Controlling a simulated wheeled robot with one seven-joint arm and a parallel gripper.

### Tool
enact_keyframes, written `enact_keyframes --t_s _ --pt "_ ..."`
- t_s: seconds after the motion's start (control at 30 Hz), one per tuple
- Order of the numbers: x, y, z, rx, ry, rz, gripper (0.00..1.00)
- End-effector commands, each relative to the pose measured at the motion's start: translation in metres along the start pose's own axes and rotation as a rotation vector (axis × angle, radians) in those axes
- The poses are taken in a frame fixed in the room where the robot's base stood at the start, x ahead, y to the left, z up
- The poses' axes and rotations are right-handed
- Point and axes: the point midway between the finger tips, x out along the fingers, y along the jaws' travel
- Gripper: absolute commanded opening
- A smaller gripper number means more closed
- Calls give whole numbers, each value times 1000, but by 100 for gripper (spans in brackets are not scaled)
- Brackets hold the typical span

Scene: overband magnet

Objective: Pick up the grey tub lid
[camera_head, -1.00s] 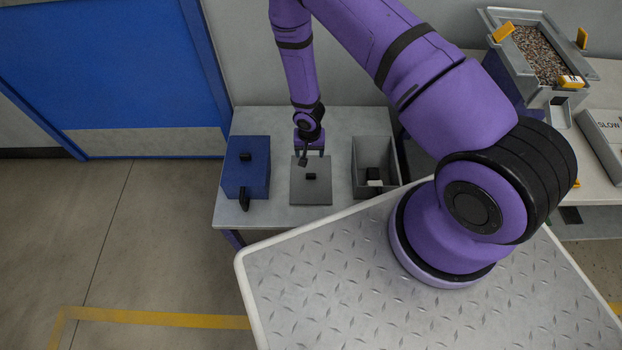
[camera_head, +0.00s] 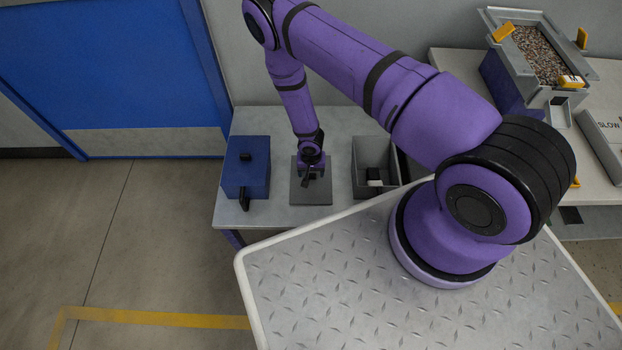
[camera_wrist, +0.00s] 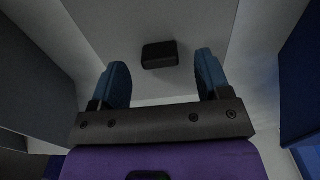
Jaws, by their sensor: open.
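The grey tub lid (camera_head: 311,194) is a flat square plate lying on the table between a blue box and a grey tub. It fills the upper middle of the wrist view (camera_wrist: 195,25) and has a black block-shaped knob (camera_wrist: 160,55) in its middle. My gripper (camera_wrist: 162,75) is open, with its two blue-padded fingers apart and the knob between and slightly beyond the fingertips. Nothing is held. In the head view my gripper (camera_head: 311,174) is low over the lid and hides its knob.
A blue box (camera_head: 246,168) with black handles stands close on the left. An open grey tub (camera_head: 367,152) with dark and white pieces inside stands close on the right. The table (camera_head: 270,214) has a narrow free strip in front. A hopper of mixed bits (camera_head: 540,52) stands far right.

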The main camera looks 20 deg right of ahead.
Motion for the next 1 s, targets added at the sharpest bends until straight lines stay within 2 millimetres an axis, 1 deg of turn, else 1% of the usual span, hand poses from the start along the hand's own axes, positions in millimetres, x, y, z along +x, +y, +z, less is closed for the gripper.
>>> enact_keyframes --t_s 0.03,0.1,0.2,0.47,0.5,0.57,0.6,0.67,0.7,0.73,1.0 --pt "8 0 1 -4 -1 1 70" --pt "16 0 1 -3 -1 0 70" --pt "23 0 1 -2 -2 1 70" --pt "26 0 0 -1 -1 0 70" --pt "26 0 0 -1 -1 0 68" --pt "26 0 0 -1 -1 0 54" --pt "26 0 0 -1 -1 0 45" --pt "26 0 0 -1 -1 0 31" --pt "26 0 0 -1 -1 0 22" --pt "25 0 0 -1 -1 0 15" --pt "25 0 0 -1 -1 0 14"
